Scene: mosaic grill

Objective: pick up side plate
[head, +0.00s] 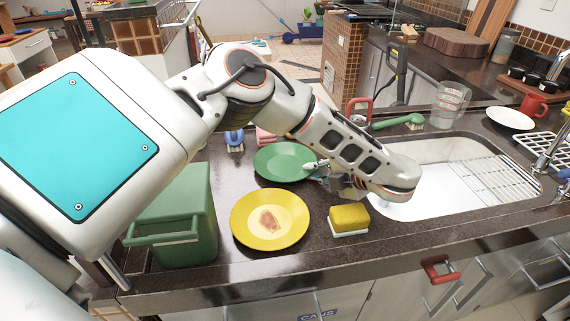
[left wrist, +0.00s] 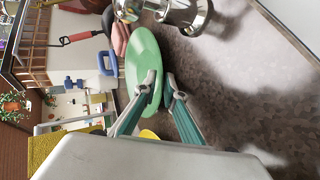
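A green plate (head: 280,160) lies on the dark counter left of the sink; it also shows in the left wrist view (left wrist: 142,58). A yellow plate (head: 244,222) with a brownish food scrap on it lies nearer the front edge. A small white plate (head: 510,118) lies at the far right behind the sink. The pictures do not say which is the side plate. My left gripper (head: 314,169) is at the green plate's right rim. In the left wrist view its fingers (left wrist: 160,79) stand apart with a narrow gap, close to that rim. Contact cannot be told. My right gripper is out of view.
A yellow sponge (head: 349,218) lies right of the yellow plate. A green bin (head: 186,218) stands at the left. A red mug (head: 533,105) is at the far right.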

